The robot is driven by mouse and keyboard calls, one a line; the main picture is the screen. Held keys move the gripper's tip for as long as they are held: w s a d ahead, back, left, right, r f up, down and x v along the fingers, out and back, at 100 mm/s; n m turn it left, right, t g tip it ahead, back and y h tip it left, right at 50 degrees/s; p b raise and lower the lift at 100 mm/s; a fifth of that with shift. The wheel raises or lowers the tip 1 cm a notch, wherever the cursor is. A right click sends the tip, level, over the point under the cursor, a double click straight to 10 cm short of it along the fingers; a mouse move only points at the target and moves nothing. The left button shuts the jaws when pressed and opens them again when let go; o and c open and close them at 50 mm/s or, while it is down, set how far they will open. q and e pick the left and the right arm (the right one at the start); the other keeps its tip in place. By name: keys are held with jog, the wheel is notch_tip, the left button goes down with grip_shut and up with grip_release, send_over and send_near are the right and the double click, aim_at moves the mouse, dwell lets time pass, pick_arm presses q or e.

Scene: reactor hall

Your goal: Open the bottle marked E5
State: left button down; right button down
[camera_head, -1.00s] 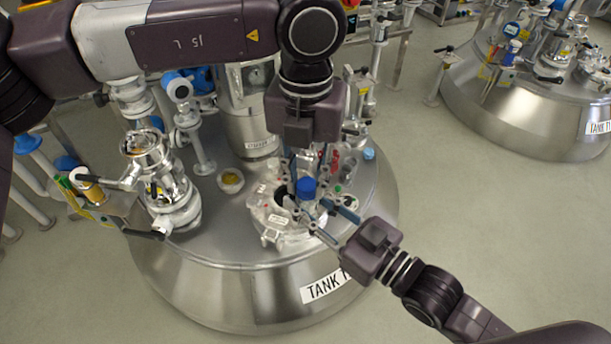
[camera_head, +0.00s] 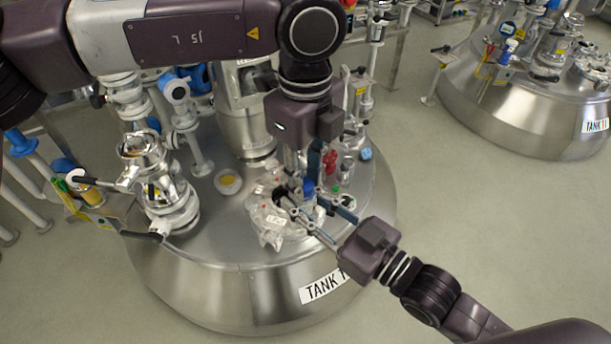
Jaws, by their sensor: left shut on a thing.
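A bottle with a blue cap (camera_head: 309,186) stands among clear plastic-looking items on the tank top. Its body is mostly hidden and I cannot read a mark on it. My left gripper (camera_head: 305,178) points straight down over it and is shut on the blue cap, its fingers partly covering it. My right gripper (camera_head: 318,212) reaches in from the lower right, with its fingers at the bottle just below the cap. Whether those fingers close on the bottle is too small to tell.
The steel tank (camera_head: 200,285) carries clear bagged items (camera_head: 268,226), a yellow-filled dish (camera_head: 228,182), red-topped items (camera_head: 330,162) and a small blue item (camera_head: 366,153). Valve fittings (camera_head: 165,190) stand at left. A second tank (camera_head: 535,115) is at upper right. The floor at right is clear.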

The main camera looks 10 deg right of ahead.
pick_arm(q)
jog(key=shift+r, duration=0.1)
dwell(0.3)
jog(key=shift+r, duration=1)
